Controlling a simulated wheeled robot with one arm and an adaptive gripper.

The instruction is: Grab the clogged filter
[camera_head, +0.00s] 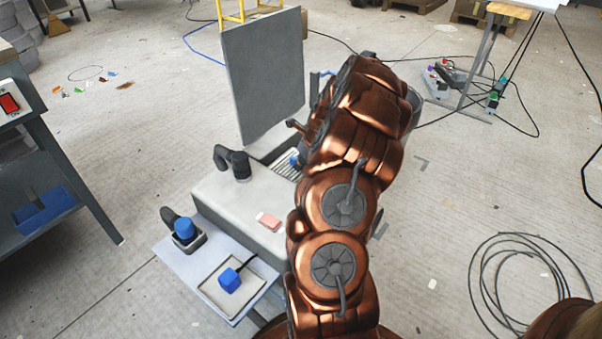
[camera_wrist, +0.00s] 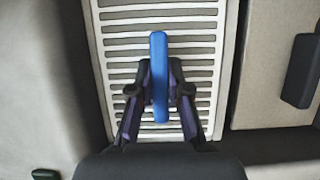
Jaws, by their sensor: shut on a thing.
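The filter is a pale slatted panel (camera_wrist: 209,55) with an upright blue handle (camera_wrist: 159,50) in the wrist view. My gripper (camera_wrist: 159,92) is shut on this handle, one finger on each side. The slats lie flat behind it. In the head view the filter (camera_head: 284,168) shows as a small slatted patch with the blue handle (camera_head: 295,160) in the opening of a white housing (camera_head: 225,205). My arm hides the gripper and part of the opening there. I cannot tell how clogged the slats are.
A large grey panel (camera_head: 265,75) stands upright behind the opening. A black hose elbow (camera_head: 238,165) and a pink block (camera_head: 270,221) sit on the housing. Cables (camera_head: 520,285) lie on the floor at right.

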